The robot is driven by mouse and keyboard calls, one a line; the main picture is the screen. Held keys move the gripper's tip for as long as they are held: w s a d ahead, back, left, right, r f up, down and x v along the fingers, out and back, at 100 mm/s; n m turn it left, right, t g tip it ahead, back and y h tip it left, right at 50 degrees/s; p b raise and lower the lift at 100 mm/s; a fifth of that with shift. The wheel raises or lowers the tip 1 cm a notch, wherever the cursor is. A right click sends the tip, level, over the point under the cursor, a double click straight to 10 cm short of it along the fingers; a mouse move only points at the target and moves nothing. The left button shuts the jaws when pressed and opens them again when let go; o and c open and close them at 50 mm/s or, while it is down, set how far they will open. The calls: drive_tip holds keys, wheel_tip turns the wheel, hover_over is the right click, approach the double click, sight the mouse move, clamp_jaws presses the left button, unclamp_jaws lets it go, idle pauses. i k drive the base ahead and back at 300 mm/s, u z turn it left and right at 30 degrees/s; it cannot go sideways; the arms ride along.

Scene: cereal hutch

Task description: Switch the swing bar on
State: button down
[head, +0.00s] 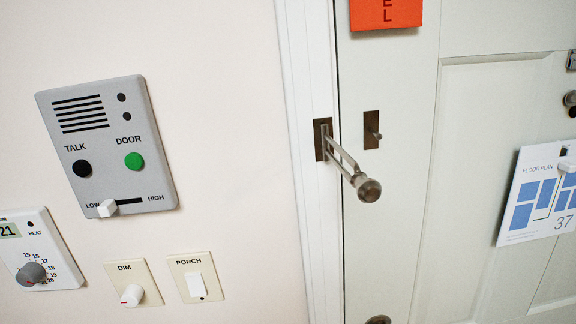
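The swing bar (345,163) is a metal loop of two thin rods with a round knob (369,190) at its free end. It is hinged on a dark plate (322,139) on the white door frame. The bar sticks out from the frame towards me, tilting down to the right in the picture. A second dark plate (371,129) with a small stud is on the pale door, right of the hinge plate. The bar appears apart from the stud. My gripper is not in view.
Left of the frame, the wall holds a grey intercom panel (107,145), a thermostat (38,250), a DIM knob plate (133,284) and a PORCH switch (195,278). An orange sign (385,13) and a floor plan sheet (537,194) hang on the door.

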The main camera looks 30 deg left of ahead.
sight(368, 190)
drive_tip(key=u, duration=2.1)
drive_tip(key=k, duration=0.9)
drive_tip(key=z, duration=1.65)
drive_tip(key=i, duration=1)
drive_tip(key=u, duration=0.05)
